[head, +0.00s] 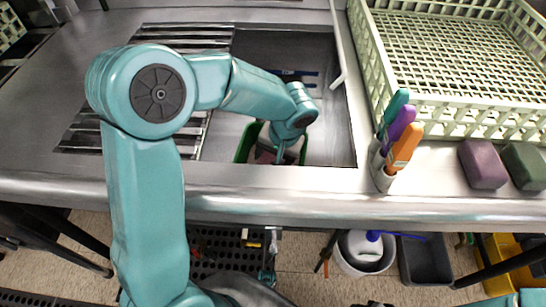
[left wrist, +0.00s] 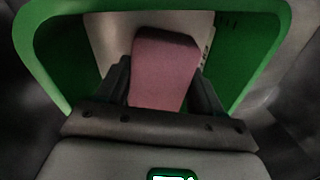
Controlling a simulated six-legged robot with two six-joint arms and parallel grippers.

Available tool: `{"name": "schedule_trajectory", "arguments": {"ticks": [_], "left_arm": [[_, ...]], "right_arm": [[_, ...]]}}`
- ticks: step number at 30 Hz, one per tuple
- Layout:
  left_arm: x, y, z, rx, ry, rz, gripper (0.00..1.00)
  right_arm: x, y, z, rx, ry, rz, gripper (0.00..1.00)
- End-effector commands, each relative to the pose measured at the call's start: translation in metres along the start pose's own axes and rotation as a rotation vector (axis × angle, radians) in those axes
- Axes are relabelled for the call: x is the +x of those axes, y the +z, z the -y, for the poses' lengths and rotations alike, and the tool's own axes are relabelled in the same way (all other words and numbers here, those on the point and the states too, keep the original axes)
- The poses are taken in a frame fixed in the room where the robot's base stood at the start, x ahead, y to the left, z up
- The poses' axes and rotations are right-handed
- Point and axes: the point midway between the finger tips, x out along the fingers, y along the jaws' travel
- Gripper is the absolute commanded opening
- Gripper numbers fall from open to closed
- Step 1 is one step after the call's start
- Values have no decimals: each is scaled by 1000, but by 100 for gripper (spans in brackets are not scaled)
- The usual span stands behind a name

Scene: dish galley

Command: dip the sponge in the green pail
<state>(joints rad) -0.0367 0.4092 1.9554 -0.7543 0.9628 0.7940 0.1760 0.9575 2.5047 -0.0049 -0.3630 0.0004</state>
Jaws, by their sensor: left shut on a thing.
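The green pail (head: 243,143) stands in the sink well, largely hidden behind my left arm. In the left wrist view its green rim (left wrist: 45,60) frames the gripper's fingers. My left gripper (head: 278,154) points down at the pail's opening. It is shut on a pinkish sponge (left wrist: 163,68), which sits between its two dark fingers; a bit of the sponge (head: 264,157) shows in the head view. The sponge is within the rim's outline, but I cannot tell how deep it is or whether it touches anything inside. My right gripper is not in view.
A pale green dish rack (head: 450,60) stands at the right. In front of it are a holder with several coloured-handled tools (head: 398,140), a purple block (head: 483,163) and a dark green block (head: 525,166). Slatted drainboard (head: 185,40) lies left of the sink. A white bucket (head: 365,252) is below the counter.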

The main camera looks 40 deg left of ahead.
Motion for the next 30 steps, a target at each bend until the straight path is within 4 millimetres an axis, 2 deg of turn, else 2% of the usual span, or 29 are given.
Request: {"name": "schedule_trajectory", "arguments": {"ticks": [1,30], "left_arm": [[-8,-1,2,0,1,-1,43],[-91,-6,22,0,1,-1,43]], "right_arm": [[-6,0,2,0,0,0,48],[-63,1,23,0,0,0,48]]}}
